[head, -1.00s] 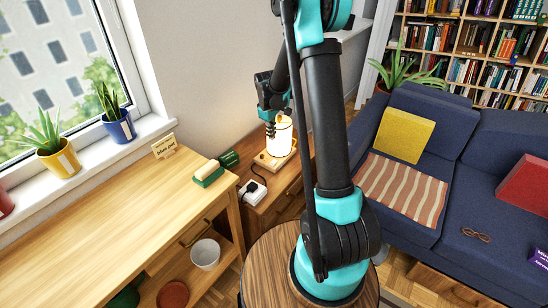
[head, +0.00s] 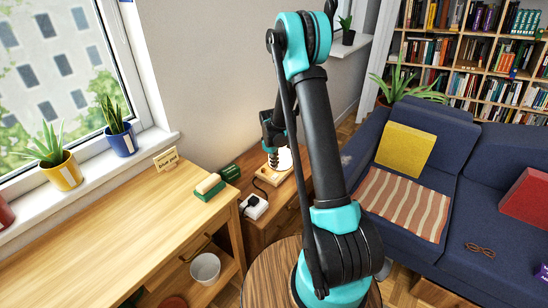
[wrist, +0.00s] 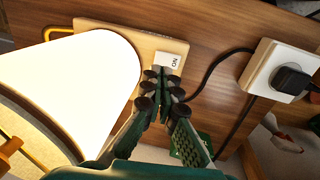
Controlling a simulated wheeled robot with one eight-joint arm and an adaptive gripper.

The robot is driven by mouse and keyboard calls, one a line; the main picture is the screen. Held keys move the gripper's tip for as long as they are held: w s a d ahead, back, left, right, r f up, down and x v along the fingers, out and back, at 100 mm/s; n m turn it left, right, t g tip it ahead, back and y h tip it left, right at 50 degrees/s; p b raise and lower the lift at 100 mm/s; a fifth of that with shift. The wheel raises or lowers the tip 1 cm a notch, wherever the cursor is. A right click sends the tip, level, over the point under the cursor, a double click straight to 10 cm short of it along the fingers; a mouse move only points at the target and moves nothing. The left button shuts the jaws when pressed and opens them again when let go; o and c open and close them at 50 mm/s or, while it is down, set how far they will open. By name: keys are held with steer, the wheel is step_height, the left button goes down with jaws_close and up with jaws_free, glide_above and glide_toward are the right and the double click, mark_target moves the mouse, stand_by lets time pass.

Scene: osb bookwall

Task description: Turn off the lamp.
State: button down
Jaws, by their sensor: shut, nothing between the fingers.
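The lamp is lit, with a glowing white shade (wrist: 75,85) on a pale wooden base (wrist: 150,42) in the wrist view. In the head view the lamp's shade (head: 285,159) is partly behind my gripper (head: 272,158). A small white switch (wrist: 170,60) on the base bears lettering that seems to read "ON", upside down. In the wrist view my gripper (wrist: 161,82) is shut and empty, its dark fingertips at the near edge of the switch, beside the shade. I cannot tell whether they touch the switch.
A white power socket box (wrist: 282,72) with a black plug and cord lies to the right of the lamp. In the head view a green block with a pale top (head: 209,187) sits on the wooden desk (head: 130,225). The blue sofa (head: 400,225) stands right.

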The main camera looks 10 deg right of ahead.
mark_target(275, 175)
steer(key=shift+w+d+f, duration=0.1)
steer(key=shift+f, duration=1)
steer(key=shift+w+d+f, duration=0.1)
steer(key=shift+f, duration=1)
steer(key=shift+f+g+y, duration=0.25)
steer(key=shift+g+y, duration=0.05)
steer(key=shift+s+a+r, duration=0.15)
steer(key=shift+s+a, duration=0.35)
steer(key=shift+s, duration=0.05)
step_height(275, 175, up, 14)
steer(key=w+d, duration=0.1)
steer(key=shift+w+d, duration=0.15)
